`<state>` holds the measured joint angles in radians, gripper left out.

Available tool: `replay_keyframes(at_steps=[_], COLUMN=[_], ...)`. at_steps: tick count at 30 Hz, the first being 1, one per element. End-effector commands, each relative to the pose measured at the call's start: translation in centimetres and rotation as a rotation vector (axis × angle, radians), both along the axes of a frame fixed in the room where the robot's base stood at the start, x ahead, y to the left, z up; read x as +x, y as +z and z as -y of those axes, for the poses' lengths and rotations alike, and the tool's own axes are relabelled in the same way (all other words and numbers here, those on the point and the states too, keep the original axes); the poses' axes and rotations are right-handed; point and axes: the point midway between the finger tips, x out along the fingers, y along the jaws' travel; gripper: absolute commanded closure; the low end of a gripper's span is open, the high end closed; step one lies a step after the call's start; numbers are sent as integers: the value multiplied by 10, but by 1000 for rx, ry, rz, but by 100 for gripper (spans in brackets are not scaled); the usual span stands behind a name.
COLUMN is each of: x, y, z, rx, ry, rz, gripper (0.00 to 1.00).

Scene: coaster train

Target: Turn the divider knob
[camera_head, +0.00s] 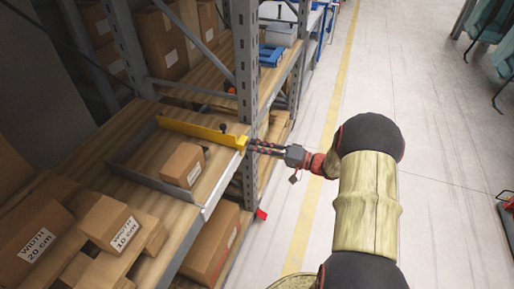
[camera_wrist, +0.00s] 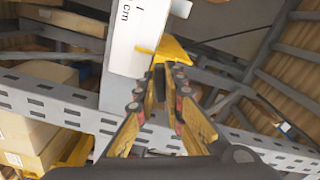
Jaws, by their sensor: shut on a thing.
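The yellow divider (camera_head: 190,127) stands across a tray on the wooden shelf, with a small black piece on its top edge. Its yellow front end, the divider knob (camera_head: 242,143), juts out at the shelf's front edge. My gripper (camera_head: 250,145) reaches in from the right, its fingertips at this knob. In the wrist view, my gripper (camera_wrist: 168,72) has its fingers close together, shut on the knob, with yellow divider parts (camera_wrist: 174,48) just beyond the tips. The fingers hide most of the knob, so its turn angle cannot be told.
A cardboard box (camera_head: 183,164) sits in the tray beside the divider. Boxes with width labels (camera_head: 122,235) stand at the lower left. A grey rack post (camera_head: 246,70) rises close behind my gripper. The floor (camera_head: 420,150) on the right is mostly clear.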

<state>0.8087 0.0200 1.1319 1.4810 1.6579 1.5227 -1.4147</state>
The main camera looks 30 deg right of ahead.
Motion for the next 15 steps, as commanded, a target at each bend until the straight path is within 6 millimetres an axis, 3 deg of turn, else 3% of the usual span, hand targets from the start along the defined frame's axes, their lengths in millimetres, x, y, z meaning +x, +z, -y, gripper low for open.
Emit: replay_keyframes(at_steps=[10,15], x=[0,0], y=[-1,-1], z=[0,0], rx=[1,1], ry=[0,0], rz=[-2,-2], gripper=[71,71])
